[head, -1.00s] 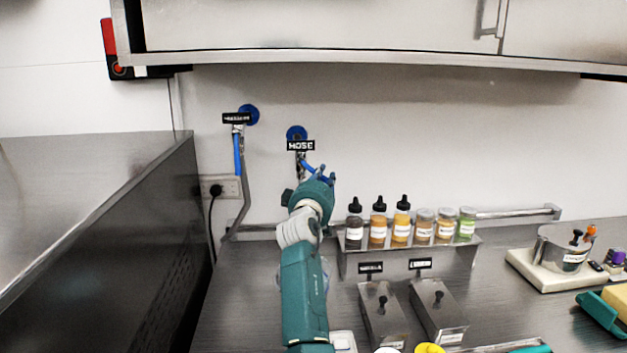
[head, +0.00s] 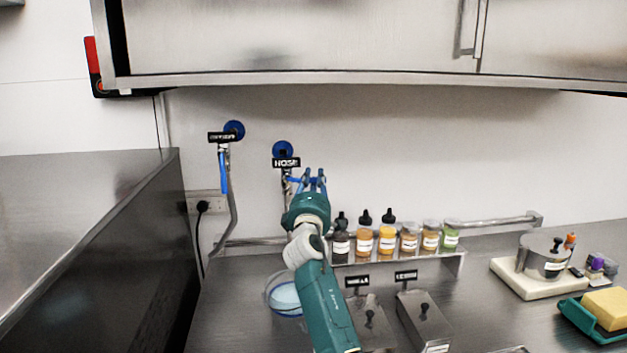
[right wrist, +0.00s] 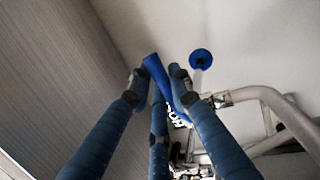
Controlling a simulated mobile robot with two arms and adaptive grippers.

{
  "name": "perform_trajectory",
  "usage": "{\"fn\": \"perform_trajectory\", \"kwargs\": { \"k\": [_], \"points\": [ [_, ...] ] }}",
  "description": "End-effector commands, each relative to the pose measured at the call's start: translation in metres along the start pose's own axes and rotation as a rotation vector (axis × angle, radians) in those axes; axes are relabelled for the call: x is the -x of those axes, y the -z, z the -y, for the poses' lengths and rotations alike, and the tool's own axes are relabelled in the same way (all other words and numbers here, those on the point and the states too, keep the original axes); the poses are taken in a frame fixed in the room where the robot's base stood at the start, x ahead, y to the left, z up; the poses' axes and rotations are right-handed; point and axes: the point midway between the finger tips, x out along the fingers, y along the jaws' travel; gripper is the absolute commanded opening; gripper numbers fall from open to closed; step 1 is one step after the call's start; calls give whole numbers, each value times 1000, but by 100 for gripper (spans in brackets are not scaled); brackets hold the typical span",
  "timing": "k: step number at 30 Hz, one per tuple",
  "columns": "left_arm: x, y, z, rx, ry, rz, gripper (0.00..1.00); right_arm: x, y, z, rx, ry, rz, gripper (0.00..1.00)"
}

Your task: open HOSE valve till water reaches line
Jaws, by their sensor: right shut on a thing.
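The HOSE valve hangs under a blue wall disc (head: 282,149) and a black HOSE label (head: 286,162). Its blue lever (head: 296,181) points out to the right, roughly level. My right gripper (head: 314,178) is at the lever. In the right wrist view its fingers (right wrist: 158,82) close around the blue lever (right wrist: 153,66). A clear container (head: 270,302) with pale blue water (head: 286,296) stands on the counter below, partly hidden by my right arm. I cannot make out a line on it. My left gripper is out of view.
A second valve with a hanging blue lever (head: 223,172) is left of the HOSE valve. A rack of several bottles (head: 365,239) stands close to my arm's right. A cabinet (head: 300,45) overhangs above. A dark steel unit (head: 120,245) bounds the left.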

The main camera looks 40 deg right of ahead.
Motion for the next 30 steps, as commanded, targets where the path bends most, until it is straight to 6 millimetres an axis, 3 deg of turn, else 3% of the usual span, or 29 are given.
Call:
{"fn": "perform_trajectory", "kwargs": {
  "k": [14, 15, 17, 26, 30],
  "points": [
    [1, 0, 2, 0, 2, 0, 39, -1, -1, -4, 15, -9, -2, 0],
    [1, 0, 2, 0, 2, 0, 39, -1, -1, -4, 14, -9, -1, 27],
    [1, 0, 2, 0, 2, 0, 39, -1, -1, -4, 14, -8, -1, 39],
    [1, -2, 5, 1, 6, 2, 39, 0, 0, -2, 12, -5, -2, 39],
    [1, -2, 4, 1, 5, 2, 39, 12, 0, -1, 11, -4, -4, 39]
  ]
}}
